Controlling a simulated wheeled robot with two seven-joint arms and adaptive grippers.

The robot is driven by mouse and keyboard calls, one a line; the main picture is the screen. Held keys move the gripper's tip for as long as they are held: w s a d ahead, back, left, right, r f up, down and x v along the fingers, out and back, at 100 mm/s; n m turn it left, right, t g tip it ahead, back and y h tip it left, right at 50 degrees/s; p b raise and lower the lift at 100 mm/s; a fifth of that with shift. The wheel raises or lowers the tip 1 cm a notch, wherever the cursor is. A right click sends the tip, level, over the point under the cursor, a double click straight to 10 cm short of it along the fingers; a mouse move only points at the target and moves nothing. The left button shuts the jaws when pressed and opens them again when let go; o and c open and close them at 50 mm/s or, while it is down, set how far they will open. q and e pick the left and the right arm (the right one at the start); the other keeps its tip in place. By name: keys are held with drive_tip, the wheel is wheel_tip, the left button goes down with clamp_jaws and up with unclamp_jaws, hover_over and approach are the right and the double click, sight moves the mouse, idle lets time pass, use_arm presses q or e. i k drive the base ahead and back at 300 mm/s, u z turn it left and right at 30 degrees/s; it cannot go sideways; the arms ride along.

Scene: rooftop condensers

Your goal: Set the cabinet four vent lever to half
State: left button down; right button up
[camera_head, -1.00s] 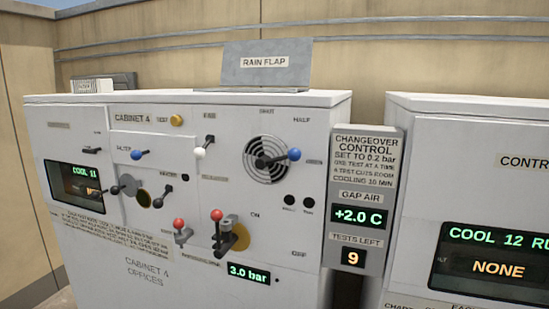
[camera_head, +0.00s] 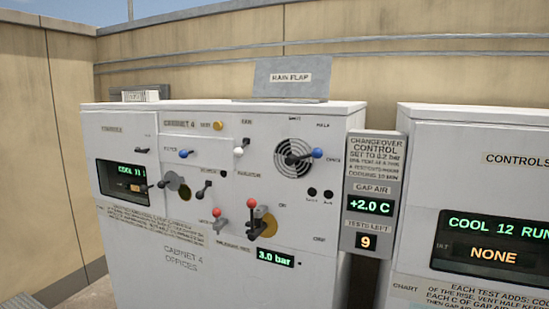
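Cabinet four (camera_head: 150,240) stands at the left of the head view, a white box with levers, labels and displays on its front. Neither of my grippers is in view.
Other levers crowd the panel, including two red-knobbed ones (camera_head: 251,204) above a 3.0 bar display (camera_head: 275,258). A changeover control post (camera_head: 362,240) and another white cabinet (camera_head: 480,150) stand at the right. A rain flap (camera_head: 291,78) stands up on top.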

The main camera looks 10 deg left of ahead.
sight(317, 153)
drive_tip(key=u, duration=0.3)
drive_tip(key=k, duration=0.7)
drive_tip(key=u, duration=0.9)
drive_tip(key=i, duration=1.25)
drive_tip(key=z, duration=0.7)
